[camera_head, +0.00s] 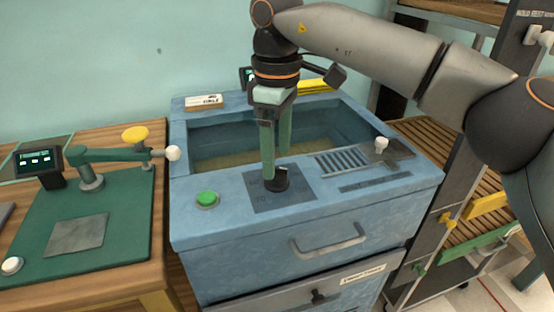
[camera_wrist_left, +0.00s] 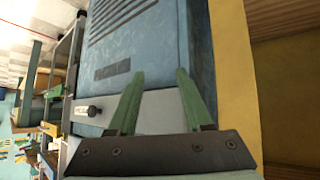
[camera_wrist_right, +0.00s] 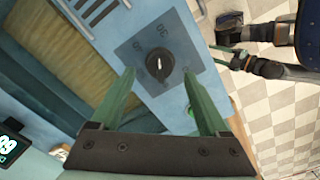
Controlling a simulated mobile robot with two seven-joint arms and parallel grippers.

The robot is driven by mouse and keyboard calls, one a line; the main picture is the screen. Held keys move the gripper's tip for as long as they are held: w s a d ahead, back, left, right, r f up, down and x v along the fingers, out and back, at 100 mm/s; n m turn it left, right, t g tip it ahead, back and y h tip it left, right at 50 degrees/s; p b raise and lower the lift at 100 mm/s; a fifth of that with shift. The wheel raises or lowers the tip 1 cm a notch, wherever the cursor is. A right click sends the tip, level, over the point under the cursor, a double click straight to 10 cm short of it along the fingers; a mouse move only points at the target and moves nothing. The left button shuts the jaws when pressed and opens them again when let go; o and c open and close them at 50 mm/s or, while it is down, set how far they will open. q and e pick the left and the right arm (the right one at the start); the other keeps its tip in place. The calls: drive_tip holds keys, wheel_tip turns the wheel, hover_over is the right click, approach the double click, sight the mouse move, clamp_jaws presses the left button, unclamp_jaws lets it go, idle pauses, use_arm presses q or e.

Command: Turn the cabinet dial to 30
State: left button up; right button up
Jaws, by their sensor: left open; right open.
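The cabinet dial (camera_head: 282,184) is a round black knob on a dark grey square plate (camera_head: 258,203) on the blue cabinet's top. In the right wrist view the dial (camera_wrist_right: 163,67) has a short white mark, and numbers stand around it on the plate (camera_wrist_right: 143,50); most are hard to read. My right gripper (camera_head: 277,172) points down over the dial, open, its green fingers on either side of the knob in view. I cannot tell whether they touch it. My left gripper (camera_wrist_left: 155,73) is open and empty, facing a blue cabinet side; it is not in the head view.
The blue cabinet has an open basin (camera_head: 345,118), a green button (camera_head: 207,199), a slotted grate (camera_head: 342,161) and a drawer handle (camera_head: 330,241). A wooden bench with a green press (camera_head: 90,176) stands left. A shelf rack (camera_head: 440,190) stands right.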

sight(277, 168)
wheel_tip(277, 168, up, 9)
drive_tip(key=p, duration=0.2)
drive_tip(key=shift+r, duration=0.15)
drive_tip(key=shift+s, duration=0.1)
